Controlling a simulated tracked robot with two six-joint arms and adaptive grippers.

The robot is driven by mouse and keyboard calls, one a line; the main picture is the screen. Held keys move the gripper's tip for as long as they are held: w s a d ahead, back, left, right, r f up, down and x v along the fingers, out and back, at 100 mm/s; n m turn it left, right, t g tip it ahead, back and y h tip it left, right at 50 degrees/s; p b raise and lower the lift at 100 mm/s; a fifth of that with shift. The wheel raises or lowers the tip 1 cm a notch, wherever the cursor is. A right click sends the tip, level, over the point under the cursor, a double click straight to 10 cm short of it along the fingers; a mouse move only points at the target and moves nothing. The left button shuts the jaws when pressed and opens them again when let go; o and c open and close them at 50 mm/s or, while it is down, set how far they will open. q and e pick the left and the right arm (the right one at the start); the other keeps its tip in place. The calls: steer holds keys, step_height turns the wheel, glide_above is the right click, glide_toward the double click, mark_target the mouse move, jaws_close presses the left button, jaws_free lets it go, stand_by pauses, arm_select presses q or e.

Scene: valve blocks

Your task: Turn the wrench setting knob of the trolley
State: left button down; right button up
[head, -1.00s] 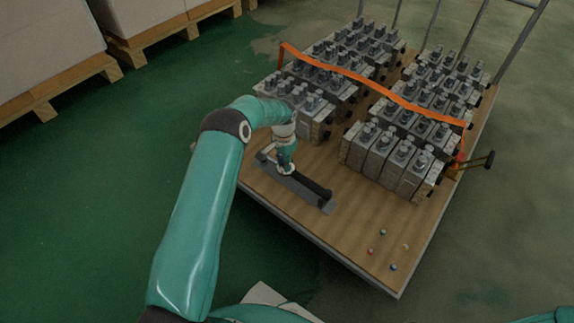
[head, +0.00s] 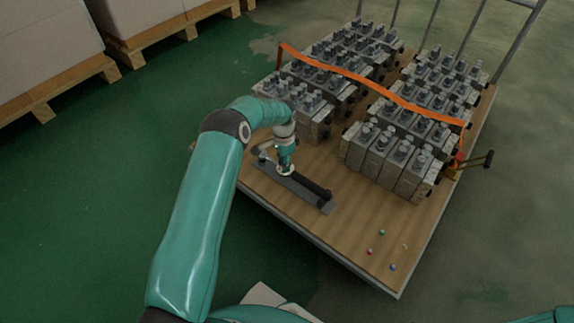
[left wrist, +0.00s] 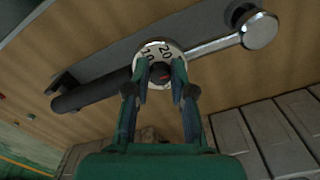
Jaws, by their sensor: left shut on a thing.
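The wrench lies on a grey plate on the wooden trolley (head: 370,235), near its front left edge. In the left wrist view its round white dial, the setting knob (left wrist: 160,48), shows the numbers 20 and 10 and a dark centre with a red mark. The black handle (left wrist: 92,92) runs to the left and the metal shaft with its round head (left wrist: 258,30) to the right. My left gripper (head: 285,172) points down over the wrench. In the left wrist view its fingers (left wrist: 160,75) are shut on the knob's dark centre. My right gripper is not in view.
Rows of grey valve blocks (head: 392,158) stand behind and right of the wrench, with an orange strap (head: 350,73) across them. Several small coloured balls (head: 382,232) lie at the front right. Boxes on pallets (head: 45,50) stand at the left.

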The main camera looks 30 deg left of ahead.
arm_select(q)
steer(key=c, duration=1)
jaws_free()
steer(key=shift+d, duration=0.1)
steer(key=shift+r, duration=0.1)
step_height(320, 180, up, 12)
steer(key=shift+w+f, duration=0.1)
steer(key=shift+f, duration=0.05)
